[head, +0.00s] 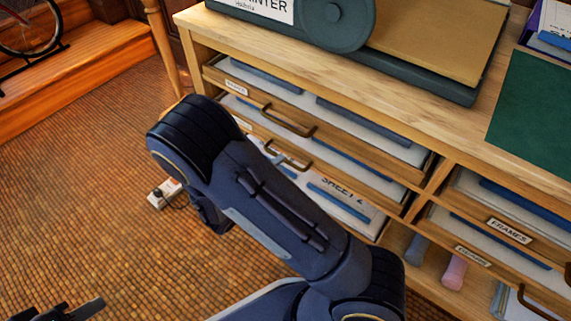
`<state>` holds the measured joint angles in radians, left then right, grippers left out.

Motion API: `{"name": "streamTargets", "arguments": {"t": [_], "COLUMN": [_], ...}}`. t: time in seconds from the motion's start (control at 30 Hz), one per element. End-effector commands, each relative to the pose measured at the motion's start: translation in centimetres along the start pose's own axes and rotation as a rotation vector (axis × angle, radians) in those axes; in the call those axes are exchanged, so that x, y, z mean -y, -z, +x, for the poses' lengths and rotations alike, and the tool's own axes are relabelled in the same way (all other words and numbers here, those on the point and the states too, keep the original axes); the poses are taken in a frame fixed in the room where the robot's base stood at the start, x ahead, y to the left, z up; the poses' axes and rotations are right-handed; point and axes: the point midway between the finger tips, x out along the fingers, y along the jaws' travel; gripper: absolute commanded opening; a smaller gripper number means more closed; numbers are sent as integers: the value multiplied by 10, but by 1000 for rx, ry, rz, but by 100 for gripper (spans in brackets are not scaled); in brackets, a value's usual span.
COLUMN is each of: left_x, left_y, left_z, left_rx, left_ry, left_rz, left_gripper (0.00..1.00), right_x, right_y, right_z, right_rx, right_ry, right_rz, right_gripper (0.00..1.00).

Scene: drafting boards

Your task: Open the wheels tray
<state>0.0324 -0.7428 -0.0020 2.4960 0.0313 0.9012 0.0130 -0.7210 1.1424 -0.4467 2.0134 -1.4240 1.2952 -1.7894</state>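The cabinet has several shallow wooden trays. The upper left tray (330,134) has a small label (237,88) too small to read surely and a brass handle (287,121). The tray below it has a similar handle (287,156); my arm hides part of its front. Under it lies a sheet marked "SHEET 2" (343,190). At right, one tray is labelled "FRAMES" (509,231); the label below (473,256) is hard to read. I cannot make out which is the wheels tray. My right gripper (211,215) is mostly hidden below its wrist. My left gripper (74,311) shows partly at the bottom left.
A dark green machine (338,20) and a green mat (537,115) lie on the cabinet top. A small white box (164,194) with a cable is on the tiled floor. Wooden steps (70,60) are at upper left. The floor at left is mostly clear.

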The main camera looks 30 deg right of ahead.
Motion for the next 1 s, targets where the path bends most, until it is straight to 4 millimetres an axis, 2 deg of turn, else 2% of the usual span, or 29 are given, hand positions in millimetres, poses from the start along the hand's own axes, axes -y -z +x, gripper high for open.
{"name": "streamTargets", "arguments": {"t": [0.1,0.23,0.4,0.6,0.67,0.83,1.0], "left_x": [4,6,7,7,7,7,7], "left_y": [-5,-7,-8,-8,-8,-8,-8], "left_z": [10,14,16,15,15,15,15], "left_rx": [0,0,1,1,1,1,0], "left_ry": [0,0,0,0,0,0,0], "left_rz": [0,0,0,0,0,0,0], "left_gripper": [36,36,36,36,36,36,36], "right_x": [-4,-3,-1,0,0,-1,-1], "right_y": [1,1,1,1,1,1,1], "right_z": [21,36,44,44,44,44,44], "right_rx": [-5,-3,-3,-3,-3,-3,-3], "right_ry": [-1,-2,-2,-2,-2,-3,-3], "right_rz": [1,2,1,1,1,2,2], "right_gripper": [29,29,29,29,24,1,0]}}
